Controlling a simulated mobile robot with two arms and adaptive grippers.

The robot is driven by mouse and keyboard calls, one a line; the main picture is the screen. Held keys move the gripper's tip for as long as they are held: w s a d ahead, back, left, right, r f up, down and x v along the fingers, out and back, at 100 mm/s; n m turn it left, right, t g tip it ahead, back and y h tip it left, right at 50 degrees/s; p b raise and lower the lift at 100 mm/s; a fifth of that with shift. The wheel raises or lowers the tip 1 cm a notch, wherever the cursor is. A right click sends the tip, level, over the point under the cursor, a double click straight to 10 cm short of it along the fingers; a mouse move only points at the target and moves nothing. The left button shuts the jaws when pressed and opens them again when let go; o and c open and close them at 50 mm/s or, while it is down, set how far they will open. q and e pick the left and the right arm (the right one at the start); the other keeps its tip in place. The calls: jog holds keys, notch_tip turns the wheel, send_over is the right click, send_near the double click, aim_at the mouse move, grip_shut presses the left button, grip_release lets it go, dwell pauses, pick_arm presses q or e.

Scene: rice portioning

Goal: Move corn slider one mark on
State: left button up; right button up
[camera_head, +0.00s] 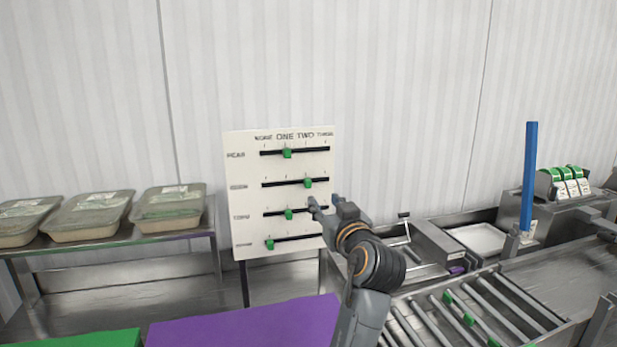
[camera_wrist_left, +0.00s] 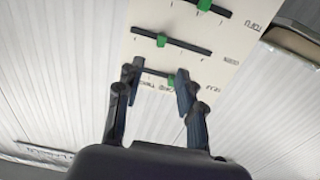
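A white slider board (camera_head: 242,220) stands against the wall with several rows and columns marked none to three. The corn slider (camera_head: 308,182) is a green knob on the second track, near the mark under TWO. It also shows in the left wrist view (camera_wrist_left: 162,40), where the board appears upside down. My left gripper (camera_head: 325,203) is open and empty, in front of the board's right edge in the head view. In the left wrist view its fingers (camera_wrist_left: 156,84) are apart and appear below the corn track, overlapping the top-row track and partly covering its green knob. My right gripper is not in view.
The top knob (camera_head: 287,153) and third-row knob (camera_head: 288,214) sit near ONE; the bottom knob (camera_head: 270,244) is near NONE. Lidded trays (camera_head: 90,216) stand on a shelf at left. A roller conveyor (camera_head: 480,310) and a blue post (camera_head: 529,175) are at right.

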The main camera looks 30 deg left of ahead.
aim_at(309, 184)
pick_arm(q)
jog(key=p+x, duration=0.4)
jog(key=x, duration=0.7)
jog(key=shift+s, duration=0.1)
jog(key=shift+w+a+p, duration=0.3)
jog(key=shift+a, duration=0.05)
jog(key=shift+w+a+f, duration=0.15)
jog(key=shift+w+a, duration=0.1)
jog(key=shift+a, duration=0.05)
jog(key=shift+d, duration=0.1)
grip_shut()
